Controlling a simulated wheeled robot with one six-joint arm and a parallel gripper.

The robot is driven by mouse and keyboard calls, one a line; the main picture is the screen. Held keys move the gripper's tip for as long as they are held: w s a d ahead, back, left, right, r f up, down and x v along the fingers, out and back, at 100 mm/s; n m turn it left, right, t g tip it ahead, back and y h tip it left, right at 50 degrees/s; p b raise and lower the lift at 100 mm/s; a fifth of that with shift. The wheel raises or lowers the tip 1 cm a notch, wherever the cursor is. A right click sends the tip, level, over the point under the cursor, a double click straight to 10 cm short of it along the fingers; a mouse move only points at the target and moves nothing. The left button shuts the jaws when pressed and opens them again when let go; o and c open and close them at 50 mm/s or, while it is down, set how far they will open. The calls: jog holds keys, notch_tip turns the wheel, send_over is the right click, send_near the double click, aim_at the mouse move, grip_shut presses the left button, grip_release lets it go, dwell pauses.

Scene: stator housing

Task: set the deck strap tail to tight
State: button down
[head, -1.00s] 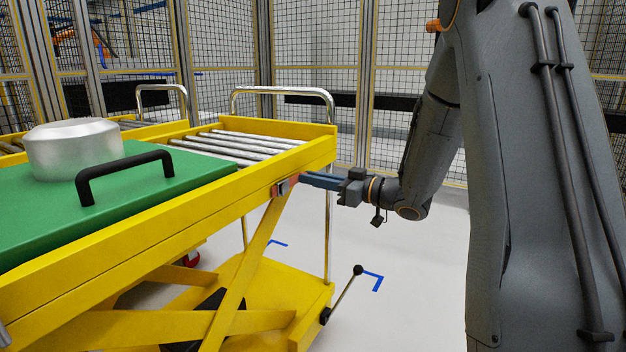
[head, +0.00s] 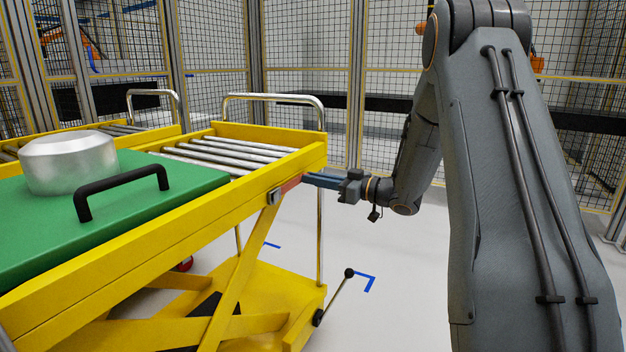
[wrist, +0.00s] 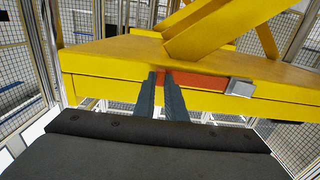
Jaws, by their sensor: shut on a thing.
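An orange-red strap tail (head: 291,185) lies along the outer side of the yellow cart's deck rail, running out from a grey metal buckle (head: 274,196). In the wrist view the strap (wrist: 202,81) runs from my fingers to the buckle (wrist: 240,87) on the right. My gripper (head: 306,179) is shut on the tail's end, to the right of the buckle in the head view. In the wrist view my two fingers (wrist: 162,77) are close together at the strap's end. The very tip between them is hidden.
The yellow lift cart's rail (head: 150,235) carries a green deck (head: 190,180) with a black handle (head: 120,186) and a silver round housing (head: 68,162). A lever (head: 335,296) stands low at the cart's right. Open floor lies right of it; mesh fencing stands behind.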

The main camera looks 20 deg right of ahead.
jog(key=c, duration=1.8)
grip_release()
jog(key=shift+w+d, duration=0.15)
jog(key=shift+d, duration=0.1)
jog(key=shift+c, duration=0.2)
jog(key=shift+o, duration=0.2)
jog(key=shift+a, duration=0.1)
jog(key=p+v, duration=0.1)
jog(key=v, duration=0.6)
jog(key=shift+s+d, duration=0.25)
jog(key=shift+s, duration=0.1)
